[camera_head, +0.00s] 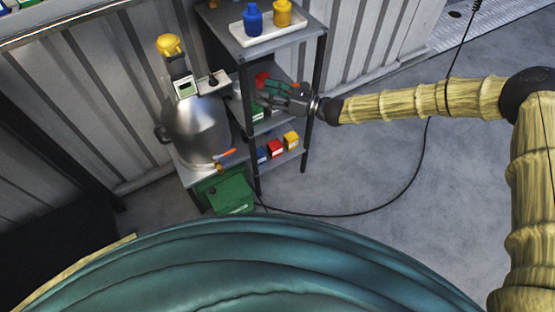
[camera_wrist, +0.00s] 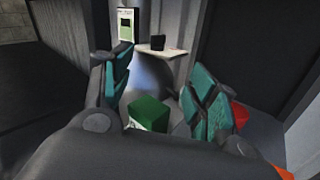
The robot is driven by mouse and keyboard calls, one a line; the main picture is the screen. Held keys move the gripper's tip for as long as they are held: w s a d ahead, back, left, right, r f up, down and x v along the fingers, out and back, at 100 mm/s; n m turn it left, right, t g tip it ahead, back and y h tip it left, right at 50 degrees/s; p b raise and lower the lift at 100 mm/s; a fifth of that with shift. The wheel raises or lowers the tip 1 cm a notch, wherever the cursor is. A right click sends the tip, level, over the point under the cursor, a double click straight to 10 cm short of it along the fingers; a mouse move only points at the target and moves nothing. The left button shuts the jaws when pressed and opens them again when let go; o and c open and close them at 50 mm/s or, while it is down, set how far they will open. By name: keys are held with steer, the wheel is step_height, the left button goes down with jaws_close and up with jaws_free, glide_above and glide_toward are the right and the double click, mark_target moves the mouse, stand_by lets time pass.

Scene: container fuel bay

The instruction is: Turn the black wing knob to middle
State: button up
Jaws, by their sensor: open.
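The black wing knob (camera_head: 212,79) sits on a pale plate (camera_head: 216,88) at the upper right of a metal tank (camera_head: 193,130). In the wrist view the knob (camera_wrist: 166,43) shows as a small dark block on the pale plate, beyond the fingers; its exact turn is too small to tell. My gripper (camera_head: 266,88) reaches in from the right between the shelves of a rack, to the right of the knob and apart from it. In the wrist view my gripper (camera_wrist: 160,85) is open, its two teal-padded fingers spread with nothing held.
The rack's top shelf (camera_head: 266,48) bears a white tray with blue and yellow bottles. A green box (camera_wrist: 148,113) lies below and between my fingers in the wrist view. Red items sit close by.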

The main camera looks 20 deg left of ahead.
steer(key=s+d+f+n+g+h+p, duration=0.1)
steer(key=s+d+f+n+h+p, duration=0.1)
steer(key=s+f, duration=0.4)
steer(key=s+d+f+n+g+h+p, duration=0.2)
steer(key=s+d+f+h, duration=0.2)
steer(key=s, duration=0.7)
steer(key=shift+d+f, duration=1.3)
steer(key=shift+f, duration=0.05)
steer(key=s+d+f+n+h+p, duration=0.35)
steer(key=s+d, duration=0.35)
steer(key=d, duration=0.5)
steer(key=s+d+f+n+h+p, duration=0.2)
steer(key=s+d+n+h, duration=0.4)
steer(key=d, duration=0.5)
steer(key=s+d+r+n+t+h+p, duration=0.1)
steer(key=s+d+r+n, duration=0.1)
steer(key=d, duration=0.5)
steer(key=s+d+r+n+t+h+p, duration=0.1)
steer(key=s+d+r+n+p, duration=0.1)
steer(key=d+r, duration=0.3)
steer(key=s+d+r+n+t+h+p, duration=0.1)
steer(key=s+d+r+n+t+p, duration=0.1)
steer(key=d, duration=0.6)
steer(key=shift+s+d+r, duration=0.3)
steer(key=shift+s+r, duration=0.5)
